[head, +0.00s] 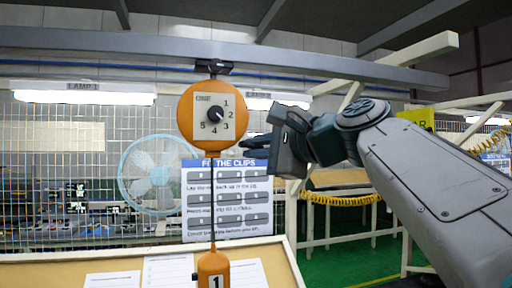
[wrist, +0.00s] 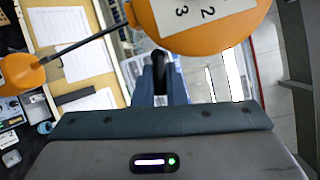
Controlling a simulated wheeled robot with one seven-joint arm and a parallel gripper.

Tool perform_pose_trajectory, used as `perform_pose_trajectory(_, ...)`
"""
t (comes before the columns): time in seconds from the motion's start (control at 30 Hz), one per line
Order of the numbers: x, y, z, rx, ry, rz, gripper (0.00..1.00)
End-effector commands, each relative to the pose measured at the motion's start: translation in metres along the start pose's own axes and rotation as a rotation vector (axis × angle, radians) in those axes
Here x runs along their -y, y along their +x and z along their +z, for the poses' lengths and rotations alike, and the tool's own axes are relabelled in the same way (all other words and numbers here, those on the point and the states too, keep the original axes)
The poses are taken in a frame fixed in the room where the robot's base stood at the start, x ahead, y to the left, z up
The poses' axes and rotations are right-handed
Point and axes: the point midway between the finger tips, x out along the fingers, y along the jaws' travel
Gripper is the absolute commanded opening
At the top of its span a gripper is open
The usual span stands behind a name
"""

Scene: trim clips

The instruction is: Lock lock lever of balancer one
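Balancer one (head: 187,112) is an orange disc hanging from the overhead beam, with a "ONE" plate, numbers 1 to 5 and a black knob (head: 216,114). Its orange edge also fills the top of the wrist view (wrist: 225,35). My gripper (head: 254,142) is at the disc's lower right side. In the wrist view, a black rounded piece (wrist: 160,66), apparently the lock lever, stands between my two finger tips (wrist: 160,82), just below the disc's edge. The fingers are a little apart; whether they press on the piece is unclear.
A cable runs down from the balancer to an orange block marked 1 (head: 213,268) above a tan board (head: 65,270) with papers. Behind are a fan (head: 152,175), a "FIT THE CLIPS" sign (head: 227,163) and a wire mesh. Green floor is clear at right.

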Motion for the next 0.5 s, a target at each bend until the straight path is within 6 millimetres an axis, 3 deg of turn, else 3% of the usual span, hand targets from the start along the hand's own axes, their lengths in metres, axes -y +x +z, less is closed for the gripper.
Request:
perform_pose_trajectory(0.03, 0.001, 0.000, 0.001, 0.000, -0.002, -0.001, 0.22)
perform_pose_trajectory(0.07, 0.001, 0.000, 0.000, 0.000, -0.002, -0.001, 0.30)
perform_pose_trajectory(0.1, 0.001, 0.000, 0.000, 0.000, -0.002, -0.001, 0.32)
perform_pose_trajectory(0.37, 0.000, -0.001, 0.000, -0.001, 0.000, -0.001, 0.32)
perform_pose_trajectory(0.5, -0.001, -0.011, -0.001, -0.003, -0.001, -0.004, 0.32)
